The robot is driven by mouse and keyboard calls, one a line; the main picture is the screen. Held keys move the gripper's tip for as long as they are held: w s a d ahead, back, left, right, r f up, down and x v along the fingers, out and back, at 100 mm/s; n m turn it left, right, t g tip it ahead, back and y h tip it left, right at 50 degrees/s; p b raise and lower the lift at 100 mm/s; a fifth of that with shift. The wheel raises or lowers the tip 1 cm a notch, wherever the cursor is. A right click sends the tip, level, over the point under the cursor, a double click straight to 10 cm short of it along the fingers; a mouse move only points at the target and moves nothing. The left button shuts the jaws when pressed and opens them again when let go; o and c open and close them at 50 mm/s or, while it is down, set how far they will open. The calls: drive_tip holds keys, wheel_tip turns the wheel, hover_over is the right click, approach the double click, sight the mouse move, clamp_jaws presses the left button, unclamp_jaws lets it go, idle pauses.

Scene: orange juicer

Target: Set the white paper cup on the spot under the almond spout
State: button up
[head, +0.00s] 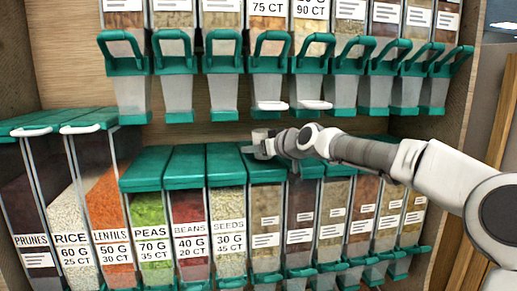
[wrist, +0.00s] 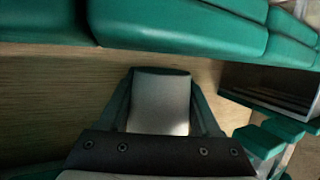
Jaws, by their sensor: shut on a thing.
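My gripper (head: 256,149) is in front of the shelf, just above the green lids of the lower row and below the upper spouts. It is shut on a small pale cup (head: 261,137), which looks like the white paper cup; the gripper partly hides it. In the wrist view the cup (wrist: 160,102) shows grey-white between the two fingers, with a dark upper edge. The upper dispensers have green spouts with loop handles, such as the one under the 75 CT label (head: 268,85). I cannot read an almond label.
Lower bins stand close below, including seeds (head: 227,235), beans (head: 190,235) and peas (head: 150,235). White tabs (head: 314,104) stick out under two upper spouts. A bare wooden back panel (head: 190,133) shows in the narrow gap between the rows.

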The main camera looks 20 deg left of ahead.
drive_tip(key=shift+s+d+f, duration=0.1)
drive_tip(key=shift+f, duration=0.6)
drive_tip(key=shift+f, duration=0.2)
drive_tip(key=o, duration=1.3)
drive_tip(key=shift+d+r, duration=0.1)
drive_tip(key=shift+r, duration=0.15)
drive_tip(key=b+v, duration=0.4)
drive_tip(key=v, duration=0.7)
drive_tip(key=shift+s+d, duration=0.25)
drive_tip(key=shift+s, duration=0.05)
drive_tip(key=shift+r, duration=0.1)
